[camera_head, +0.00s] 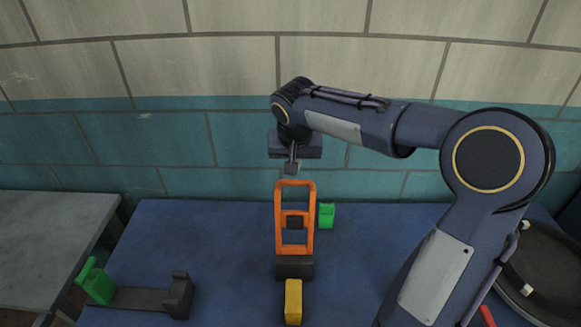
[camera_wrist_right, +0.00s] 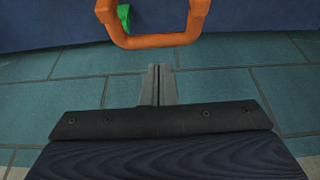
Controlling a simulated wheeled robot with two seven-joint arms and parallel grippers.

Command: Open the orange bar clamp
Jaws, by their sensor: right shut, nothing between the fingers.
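The orange bar clamp (camera_head: 309,215) stands up from a dark block near the middle of the blue table, as a tall frame with a crossbar. Its top bar also shows in the right wrist view (camera_wrist_right: 155,41), beyond my fingertips. My right gripper (camera_head: 291,169) is above and slightly left of the top bar in the head view, pointing down. Its fingers (camera_wrist_right: 158,72) are together and empty, and a small gap seems to separate them from the orange bar. My left gripper is not in view.
A green block (camera_head: 327,215) stands right of the orange frame, and a yellow piece (camera_head: 293,301) lies in front. A dark clamp-like tool with a green handle (camera_head: 96,282) is at the front left. A round dark drum (camera_head: 545,270) is at right. A tiled wall rises behind.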

